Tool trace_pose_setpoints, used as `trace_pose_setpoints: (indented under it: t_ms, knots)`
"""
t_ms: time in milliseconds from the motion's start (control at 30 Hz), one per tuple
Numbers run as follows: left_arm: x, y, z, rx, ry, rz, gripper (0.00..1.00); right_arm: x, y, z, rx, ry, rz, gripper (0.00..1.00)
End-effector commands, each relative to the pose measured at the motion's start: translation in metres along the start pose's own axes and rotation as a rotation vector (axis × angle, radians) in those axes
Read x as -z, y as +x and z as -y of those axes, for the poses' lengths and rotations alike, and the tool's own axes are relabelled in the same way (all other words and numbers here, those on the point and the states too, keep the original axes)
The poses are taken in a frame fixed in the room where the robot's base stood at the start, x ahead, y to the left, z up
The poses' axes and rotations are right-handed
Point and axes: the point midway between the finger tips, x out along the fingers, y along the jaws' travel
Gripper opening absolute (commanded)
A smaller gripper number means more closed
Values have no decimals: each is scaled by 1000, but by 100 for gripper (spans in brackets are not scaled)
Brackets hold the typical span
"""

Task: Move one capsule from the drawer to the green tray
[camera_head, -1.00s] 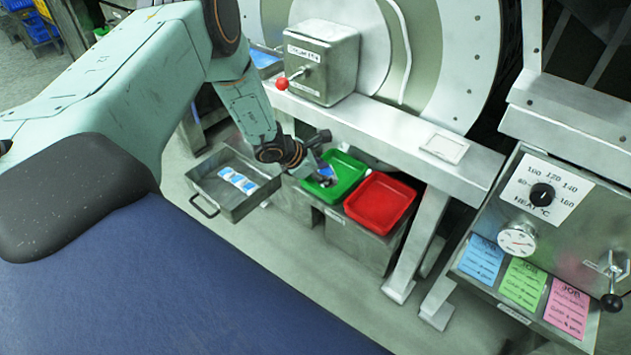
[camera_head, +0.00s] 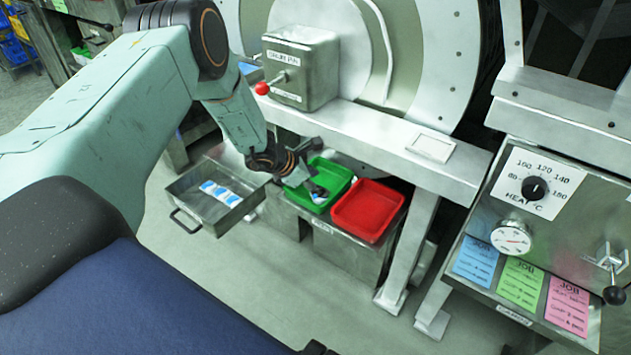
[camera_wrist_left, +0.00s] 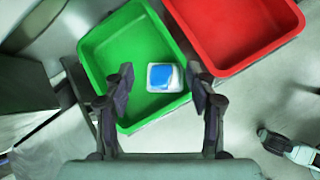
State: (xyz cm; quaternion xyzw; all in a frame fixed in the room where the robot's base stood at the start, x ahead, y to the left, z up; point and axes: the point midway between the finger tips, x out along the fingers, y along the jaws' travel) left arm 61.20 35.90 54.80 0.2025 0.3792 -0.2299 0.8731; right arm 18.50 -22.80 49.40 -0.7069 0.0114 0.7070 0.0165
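The open metal drawer (camera_head: 184,213) holds several blue-and-white capsules (camera_head: 219,192) in the head view. The green tray (camera_head: 340,176) stands to its right, and also fills the middle of the left wrist view (camera_wrist_left: 100,50). One blue-and-white capsule (camera_wrist_left: 163,77) shows over the green tray's floor in the wrist view, between my left fingers. My left gripper (camera_wrist_left: 160,88) is open, with a gap between each finger and the capsule. In the head view my left gripper (camera_head: 303,178) is at the green tray's left side and partly hides it. My right gripper is not recognisable.
A red tray (camera_head: 367,209) stands right beside the green one on a metal stand. A steel beam (camera_head: 390,145) runs above and behind the trays. A box with a red-knobbed lever (camera_head: 301,66) stands on it. A heater panel (camera_head: 545,195) is at the right.

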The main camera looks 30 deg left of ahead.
Motion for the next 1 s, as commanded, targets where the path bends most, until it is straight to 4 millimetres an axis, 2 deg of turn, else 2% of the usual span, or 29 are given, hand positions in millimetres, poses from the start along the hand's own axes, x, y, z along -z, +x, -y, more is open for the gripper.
trace_pose_setpoints:
  t_ms: [167,433,567,1000]
  knots:
    - [0,0,0,0,0,0,73,0,0,0,0,0,0,0]
    - [0,0,0,0,0,0,73,0,0,0,0,0,0,0]
    - [0,-7,-1,-1,-1,0,73,0,0,0,0,0,0,0]
    - [-1,-75,0,-1,-5,5,73,0,0,0,0,0,0,0]
